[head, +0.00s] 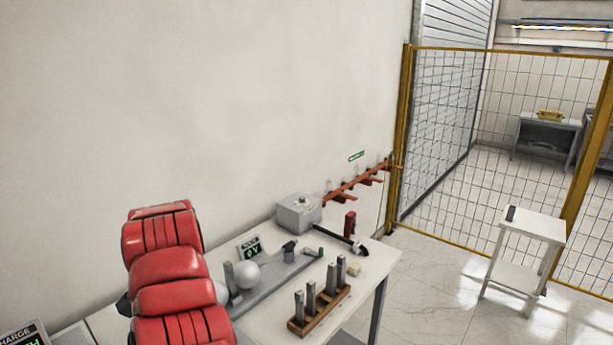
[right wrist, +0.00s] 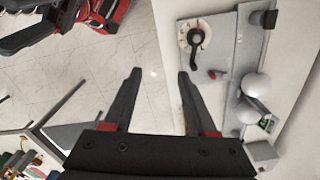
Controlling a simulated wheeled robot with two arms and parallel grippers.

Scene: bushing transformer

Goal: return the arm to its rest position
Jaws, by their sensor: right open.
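My right gripper (right wrist: 160,78) shows in the right wrist view with its two dark fingers spread wide apart. Nothing is between them. The head view does not show the right gripper's fingers.
The work table (head: 378,263) carries a grey box (head: 299,213), a grey plate with white balls (head: 246,274), a display (head: 249,249) and a wooden rack of metal posts (head: 319,308). A white stand (head: 535,225) and mesh fence (head: 500,140) are right, with clear floor between.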

